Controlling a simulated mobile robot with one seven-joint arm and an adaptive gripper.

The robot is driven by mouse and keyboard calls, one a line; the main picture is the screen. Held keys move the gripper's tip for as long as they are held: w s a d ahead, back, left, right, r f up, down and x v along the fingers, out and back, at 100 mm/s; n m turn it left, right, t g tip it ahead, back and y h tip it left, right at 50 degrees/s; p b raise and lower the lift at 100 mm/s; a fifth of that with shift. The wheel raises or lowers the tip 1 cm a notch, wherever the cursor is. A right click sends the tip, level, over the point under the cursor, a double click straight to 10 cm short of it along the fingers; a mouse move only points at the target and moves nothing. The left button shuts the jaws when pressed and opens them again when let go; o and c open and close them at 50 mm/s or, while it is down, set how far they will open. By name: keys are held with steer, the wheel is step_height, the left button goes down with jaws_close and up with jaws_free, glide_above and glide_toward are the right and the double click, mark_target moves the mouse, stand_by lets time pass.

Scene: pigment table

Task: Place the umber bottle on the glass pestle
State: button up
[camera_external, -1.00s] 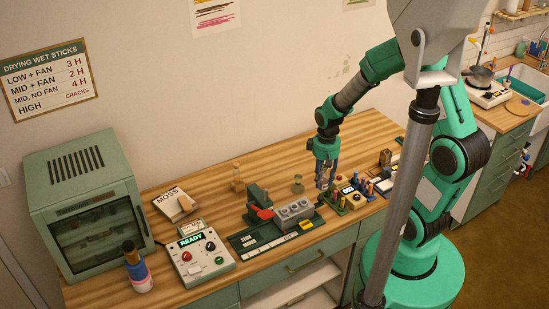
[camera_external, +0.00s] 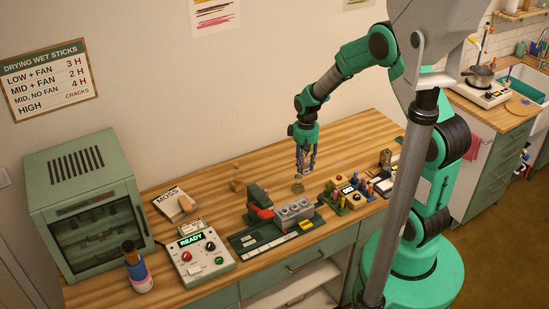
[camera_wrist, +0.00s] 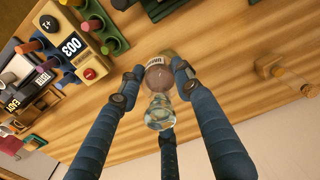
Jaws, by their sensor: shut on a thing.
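My gripper (camera_external: 304,171) hangs over the back part of the table, close above the glass pestle (camera_external: 298,187), which stands on the bare wood. In the wrist view my blue fingers (camera_wrist: 157,87) are shut around the umber bottle (camera_wrist: 158,78), a small clear glass bottle with brown content, a partly hidden label and a glass top. The bottle covers most of what lies under it; only a brownish edge shows past it. I cannot tell whether bottle and pestle touch.
A yellow device marked 003 (camera_wrist: 77,47) with coloured pegs stands to the left in the wrist view. The green press with grey block (camera_external: 292,212) is in front of the pestle. A small wooden piece (camera_external: 237,180) stands to the left. The table behind is clear.

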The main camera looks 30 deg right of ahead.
steer(key=shift+w, duration=1.4)
steer(key=shift+f, duration=0.1)
steer(key=shift+w, duration=0.25)
steer(key=shift+w+f, duration=0.15)
steer(key=shift+f, duration=1.6)
steer(key=shift+f, duration=0.2)
steer(key=o, duration=1.2)
steer(key=shift+o, duration=0.2)
steer(key=shift+r, duration=0.15)
